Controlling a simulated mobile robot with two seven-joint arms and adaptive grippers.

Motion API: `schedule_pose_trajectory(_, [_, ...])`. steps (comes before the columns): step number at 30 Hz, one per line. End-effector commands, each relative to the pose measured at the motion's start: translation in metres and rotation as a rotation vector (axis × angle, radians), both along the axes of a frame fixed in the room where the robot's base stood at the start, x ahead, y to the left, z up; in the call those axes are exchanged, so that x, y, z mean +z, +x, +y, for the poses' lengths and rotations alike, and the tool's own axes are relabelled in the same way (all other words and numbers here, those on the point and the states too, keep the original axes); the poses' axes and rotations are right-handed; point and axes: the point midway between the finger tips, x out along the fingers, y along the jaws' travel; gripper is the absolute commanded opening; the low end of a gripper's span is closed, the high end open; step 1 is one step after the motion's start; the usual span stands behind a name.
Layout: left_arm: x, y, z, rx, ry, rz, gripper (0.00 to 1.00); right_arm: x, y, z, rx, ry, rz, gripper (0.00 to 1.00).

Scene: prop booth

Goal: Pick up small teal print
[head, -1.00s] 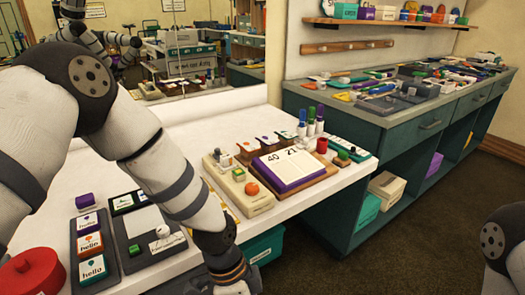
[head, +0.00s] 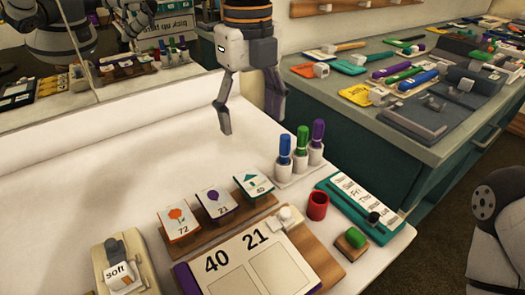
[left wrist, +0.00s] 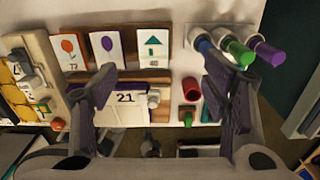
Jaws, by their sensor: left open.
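The small teal print is a white card with a teal house-like picture (head: 253,182), rightmost of three cards leaning on a wooden rack (head: 222,224). It also shows in the left wrist view (left wrist: 153,45), top centre. Beside it are a purple-picture card (head: 215,202) and an orange-picture card (head: 178,223). My left gripper (head: 249,116) points down, open and empty, above the table behind the card row. In the left wrist view the card lies between the spread fingers (left wrist: 159,68), apart from both. My right gripper is out of view.
A red cup (head: 318,206), a green-topped block (head: 352,239) and a teal tray (head: 368,205) are nearby. A number board (head: 290,235) lies in front.

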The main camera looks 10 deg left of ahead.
Motion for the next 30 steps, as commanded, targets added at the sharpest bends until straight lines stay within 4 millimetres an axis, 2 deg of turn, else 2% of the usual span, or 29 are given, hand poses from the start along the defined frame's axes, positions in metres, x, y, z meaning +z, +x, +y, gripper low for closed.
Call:
schedule_pose_trajectory(2, [-0.008,-0.001,0.0,-0.001,0.001,0.002,0.68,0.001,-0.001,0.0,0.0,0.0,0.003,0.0])
schedule_pose_trajectory(9, [-0.059,-0.002,0.0,0.001,0.0,0.003,0.68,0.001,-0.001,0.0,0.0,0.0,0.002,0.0])
schedule_pose_trajectory(14, [-0.078,-0.007,-0.002,0.0,0.001,0.001,0.68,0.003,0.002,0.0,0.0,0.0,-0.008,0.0])
schedule_pose_trajectory(17, [-0.096,-0.015,-0.005,-0.001,0.001,-0.001,0.68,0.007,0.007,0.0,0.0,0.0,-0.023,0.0])
schedule_pose_trajectory(20, [-0.114,-0.015,-0.005,0.0,0.0,0.0,0.68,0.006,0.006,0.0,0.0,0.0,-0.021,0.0])
schedule_pose_trajectory(23, [-0.12,-0.014,-0.005,0.001,-0.001,-0.001,0.68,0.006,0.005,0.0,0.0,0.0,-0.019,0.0])
schedule_pose_trajectory(30, [-0.12,-0.014,-0.005,0.001,0.0,-0.001,0.68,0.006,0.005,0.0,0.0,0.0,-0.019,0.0])
